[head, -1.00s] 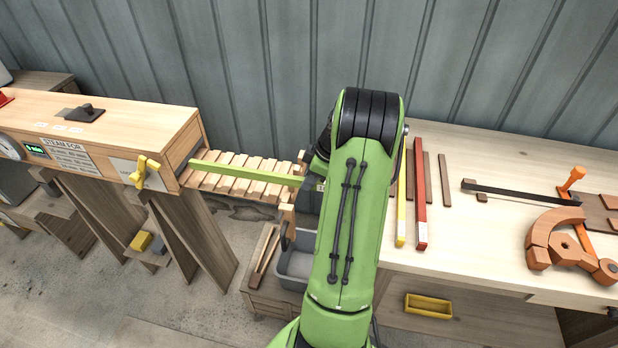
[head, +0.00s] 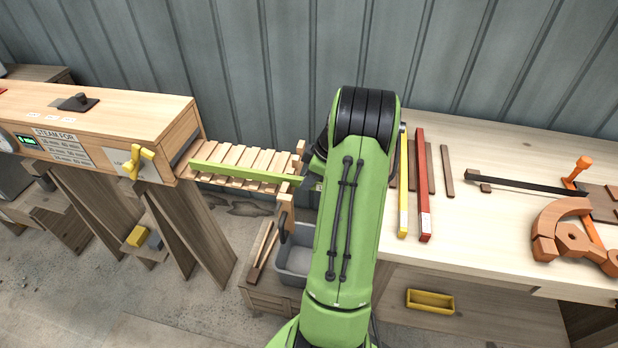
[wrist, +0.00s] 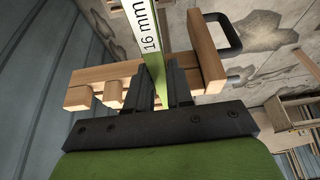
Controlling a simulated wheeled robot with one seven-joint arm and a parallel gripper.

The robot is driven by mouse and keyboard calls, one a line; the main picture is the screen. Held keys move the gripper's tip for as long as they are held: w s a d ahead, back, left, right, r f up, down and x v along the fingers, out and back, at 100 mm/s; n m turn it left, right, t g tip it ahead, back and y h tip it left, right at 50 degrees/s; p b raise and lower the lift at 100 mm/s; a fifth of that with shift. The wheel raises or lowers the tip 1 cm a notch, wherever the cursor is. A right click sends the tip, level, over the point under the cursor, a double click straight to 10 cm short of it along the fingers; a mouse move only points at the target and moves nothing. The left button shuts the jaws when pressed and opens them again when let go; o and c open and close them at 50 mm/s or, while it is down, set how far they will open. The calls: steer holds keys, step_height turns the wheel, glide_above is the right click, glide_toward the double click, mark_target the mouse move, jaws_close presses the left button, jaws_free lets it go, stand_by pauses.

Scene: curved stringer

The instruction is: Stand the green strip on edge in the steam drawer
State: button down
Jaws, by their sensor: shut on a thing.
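The green strip (head: 245,174) lies lengthwise over the pulled-out slatted steam drawer (head: 235,155), along its near side. Its left end is close to the steam box opening. I cannot tell whether it touches the slats. In the wrist view my gripper (wrist: 165,88) is shut on the right end of the strip (wrist: 158,65), whose white face reads 16 mm. The jaws are beside the wooden drawer front (wrist: 208,52) with its dark handle (wrist: 232,35). In the head view my arm hides most of my gripper.
The steam box (head: 100,120) with a yellow latch (head: 135,160) stands at left. A grey bin (head: 297,262) is below the drawer. The workbench (head: 480,235) at right holds a yellow strip (head: 403,185), a red strip (head: 421,185) and an orange curved form (head: 555,225).

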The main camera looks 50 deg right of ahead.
steer(key=shift+f, duration=0.2)
steer(key=c, duration=0.9)
jaws_free()
steer(key=p+v, duration=0.3)
steer(key=v, duration=1.2)
steer(key=shift+s+d+r+p, duration=0.1)
steer(key=shift+r+p, duration=0.2)
steer(key=shift+r, duration=0.1)
